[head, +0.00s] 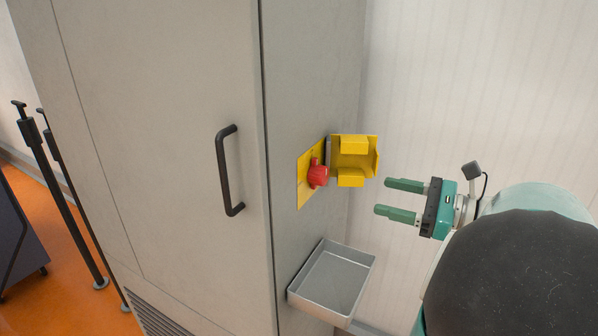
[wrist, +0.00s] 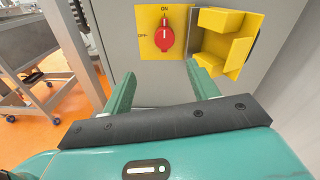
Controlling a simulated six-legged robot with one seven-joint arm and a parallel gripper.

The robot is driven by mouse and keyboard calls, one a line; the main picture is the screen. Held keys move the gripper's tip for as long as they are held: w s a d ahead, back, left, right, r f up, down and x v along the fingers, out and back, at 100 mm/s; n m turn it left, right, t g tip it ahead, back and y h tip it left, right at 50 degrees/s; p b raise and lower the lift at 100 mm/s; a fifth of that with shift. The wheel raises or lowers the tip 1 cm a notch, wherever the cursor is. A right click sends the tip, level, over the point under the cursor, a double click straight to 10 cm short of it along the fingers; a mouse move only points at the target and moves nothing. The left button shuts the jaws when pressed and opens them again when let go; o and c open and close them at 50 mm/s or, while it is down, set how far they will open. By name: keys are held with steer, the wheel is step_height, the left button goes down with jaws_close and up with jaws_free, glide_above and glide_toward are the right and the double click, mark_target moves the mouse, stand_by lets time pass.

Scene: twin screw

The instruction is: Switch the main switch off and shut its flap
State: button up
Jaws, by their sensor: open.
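The main switch is a red rotary knob (head: 318,176) on a yellow plate (head: 304,191) on the side of the grey cabinet. In the wrist view the knob (wrist: 165,38) has its pointer up at ON, with OFF marked to the left. The yellow flap (head: 353,158) stands open to the right of the plate; it also shows in the wrist view (wrist: 212,47). My gripper (head: 390,198) is open and empty, to the right of the switch and flap and apart from them. In the wrist view its green fingers (wrist: 163,88) lie below the plate.
A grey metal tray (head: 331,283) sticks out from the cabinet side below the switch. The cabinet front has a black handle (head: 228,170). Black posts (head: 62,190) stand at the far left. A pale wall is behind the flap. The space between my gripper and the switch looks free.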

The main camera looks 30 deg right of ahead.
mark_target(326, 177)
steer(key=shift+t, duration=0.3)
steer(key=x, duration=1.2)
steer(key=shift+w, duration=0.5)
steer(key=shift+d, duration=0.1)
steer(key=c, duration=1)
